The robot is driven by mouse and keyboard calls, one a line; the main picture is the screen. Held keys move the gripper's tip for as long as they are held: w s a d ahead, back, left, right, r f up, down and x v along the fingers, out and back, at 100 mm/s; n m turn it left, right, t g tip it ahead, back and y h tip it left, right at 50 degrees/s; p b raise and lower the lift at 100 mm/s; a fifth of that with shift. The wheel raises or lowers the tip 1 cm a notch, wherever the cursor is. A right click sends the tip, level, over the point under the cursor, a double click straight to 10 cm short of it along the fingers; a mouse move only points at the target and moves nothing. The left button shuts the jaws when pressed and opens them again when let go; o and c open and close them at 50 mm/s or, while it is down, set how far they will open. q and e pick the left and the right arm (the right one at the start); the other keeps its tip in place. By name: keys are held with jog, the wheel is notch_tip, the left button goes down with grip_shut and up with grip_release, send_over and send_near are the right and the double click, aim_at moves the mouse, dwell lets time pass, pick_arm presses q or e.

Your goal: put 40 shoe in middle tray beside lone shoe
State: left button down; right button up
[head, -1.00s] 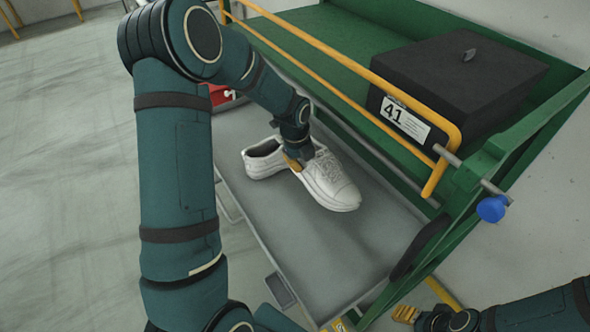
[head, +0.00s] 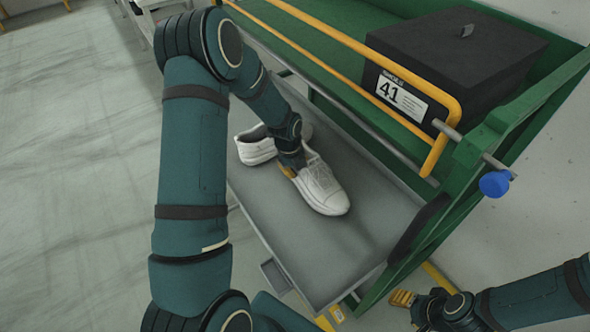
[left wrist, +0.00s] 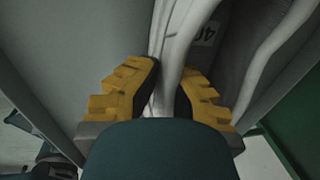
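My left gripper (head: 289,170) is shut on the wall of a white shoe (head: 326,192) at its opening. In the left wrist view the yellow fingers (left wrist: 168,92) press on both sides of this white wall, and a "40" label (left wrist: 207,34) shows inside a shoe. The held shoe is over the grey tray (head: 305,255), toe toward the lower right; I cannot tell whether it touches the tray. Another white shoe (head: 255,149) is on the tray just behind and left of it, partly hidden by my arm. My right gripper (head: 403,298) is at the lower right, away from the shoes.
A black box marked 41 (head: 455,62) stands on the green shelf (head: 345,32) above the tray, behind a yellow rail (head: 350,62). A green side frame with a blue knob (head: 495,184) is on the right. The front of the tray is bare.

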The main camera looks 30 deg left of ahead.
pick_arm(q)
jog(key=shift+r, duration=0.1)
jog(key=c, duration=1.1)
grip_release()
jog(key=shift+c, duration=0.2)
notch_tip(320, 180, up, 12)
jog(key=s+p, duration=0.1)
jog(key=p, duration=0.1)
jog(key=shift+s+a, duration=0.35)
jog(key=shift+a, duration=0.05)
